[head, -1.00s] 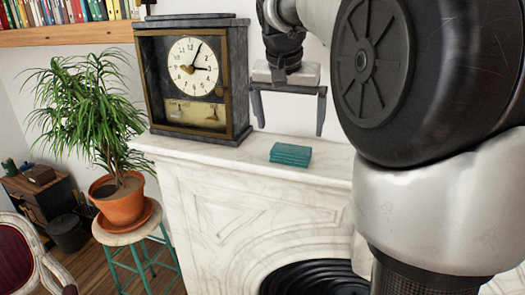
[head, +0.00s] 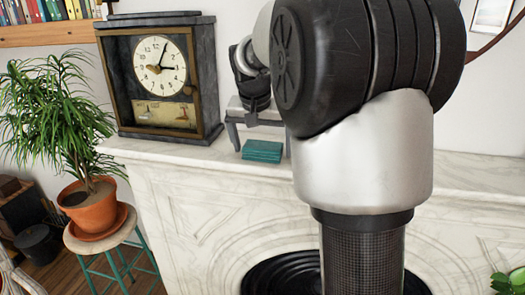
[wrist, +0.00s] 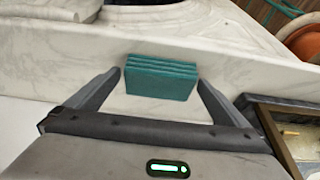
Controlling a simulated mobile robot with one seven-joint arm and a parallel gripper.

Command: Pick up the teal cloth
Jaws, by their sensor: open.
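The teal cloth (head: 262,151) is folded into a flat stack on the white marble mantel (head: 170,153), near its front edge. In the wrist view the cloth (wrist: 160,78) shows its layered edge, just ahead of my gripper and between the lines of its fingers. My gripper (wrist: 160,84) is open and empty, its two fingertips on either side of the cloth in that view. In the head view my gripper is low, just above or behind the cloth. My arm hides part of its right side there. Whether a finger touches the cloth I cannot tell.
A dark stone clock (head: 160,75) stands on the mantel close to the left of my gripper; its case (wrist: 265,120) also shows in the wrist view. A potted plant (head: 90,205) stands on a stool (head: 118,235) at the left. The mantel right of the cloth is partly hidden.

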